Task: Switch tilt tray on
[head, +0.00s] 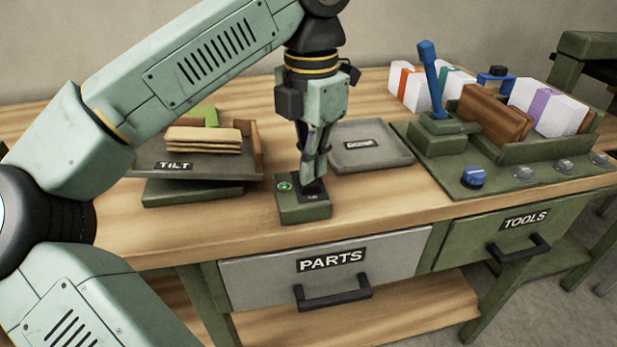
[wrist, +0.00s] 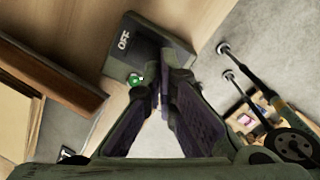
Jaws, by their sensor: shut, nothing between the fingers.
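The tilt tray (head: 226,170), labelled TILT, sits on a green base left of my arm's end and holds a stack of tan slabs (head: 203,140). A small green switch box (head: 290,213) stands on the bench right of it, with a green light (head: 285,187) on top. My gripper (head: 314,182) points down, shut and empty, with its fingertips at the top of the box. I cannot tell whether they touch it. The wrist view shows the box (wrist: 150,48) with an OFF label and the green light (wrist: 134,79) beside the fingertips (wrist: 164,88). The switch lever is hidden.
A grey tray (head: 372,160) lies just right of my gripper. Farther right a green console has a blue lever (head: 431,78), a blue knob (head: 473,176) and a rack of boxes. The PARTS drawer (head: 390,258) and TOOLS drawer (head: 470,250) are below the bench edge.

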